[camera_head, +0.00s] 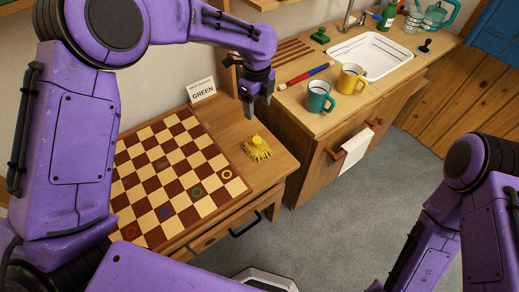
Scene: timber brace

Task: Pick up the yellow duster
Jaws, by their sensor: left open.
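The yellow duster (258,149) lies on the wooden desk top, just right of the chessboard, with its fringe spread towards the front. My left gripper (258,112) hangs above the desk behind the duster, pointing down. It is open and empty, and apart from the duster. My right arm shows at the lower right, but its gripper is out of the picture.
The chessboard (170,172) with coloured rings fills the desk's left part. A sign reading GREEN (202,90) stands behind it. On the counter are a teal mug (318,98), a yellow mug (351,79) and a sink (372,53). A towel (355,150) hangs in front.

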